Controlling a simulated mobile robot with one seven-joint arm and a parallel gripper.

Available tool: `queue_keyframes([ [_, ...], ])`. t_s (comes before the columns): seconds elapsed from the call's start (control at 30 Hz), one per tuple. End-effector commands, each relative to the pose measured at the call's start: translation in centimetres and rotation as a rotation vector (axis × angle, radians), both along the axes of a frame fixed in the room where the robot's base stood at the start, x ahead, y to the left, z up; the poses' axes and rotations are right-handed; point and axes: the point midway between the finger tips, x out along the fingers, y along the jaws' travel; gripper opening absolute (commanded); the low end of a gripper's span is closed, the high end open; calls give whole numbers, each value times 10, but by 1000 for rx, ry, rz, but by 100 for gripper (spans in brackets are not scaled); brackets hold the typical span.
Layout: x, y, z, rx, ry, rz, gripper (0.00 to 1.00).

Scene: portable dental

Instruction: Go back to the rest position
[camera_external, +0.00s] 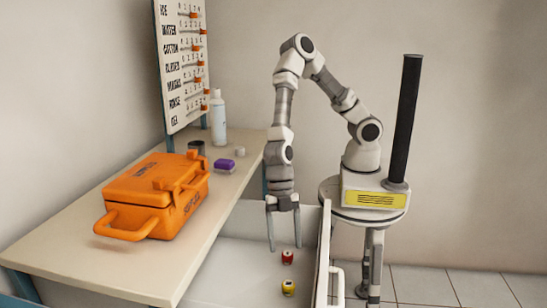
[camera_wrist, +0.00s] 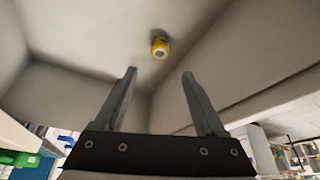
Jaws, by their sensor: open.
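My gripper (camera_external: 284,231) points down over the white bin or drawer (camera_external: 235,262) beside the table, with its fingers apart. In the wrist view my gripper (camera_wrist: 158,88) is open with nothing between its fingers. A red small item (camera_external: 287,257) lies in the bin close to the right fingertip. A yellow small item (camera_external: 288,287) lies nearer the front of the bin. The yellow item also shows beyond the fingertips in the wrist view (camera_wrist: 159,47). The red item cannot be made out in the wrist view.
The table (camera_external: 215,215) carries an orange case (camera_external: 155,195), a purple item (camera_external: 224,165), a dark cup (camera_external: 197,148), a small grey item (camera_external: 240,151) and a white bottle (camera_external: 218,118). A labelled board (camera_external: 182,65) stands behind. The bin's right wall (camera_external: 323,255) is close to my gripper.

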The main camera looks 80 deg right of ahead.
Motion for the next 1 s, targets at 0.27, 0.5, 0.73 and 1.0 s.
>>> queue_keyframes([
  [0.27,0,0,0,0,0,0,72],
  [0.5,26,-26,13,-53,-43,-97,72],
  [0.73,81,-105,59,-168,-137,-404,72],
  [1.0,114,-203,126,-224,-211,-830,72],
])
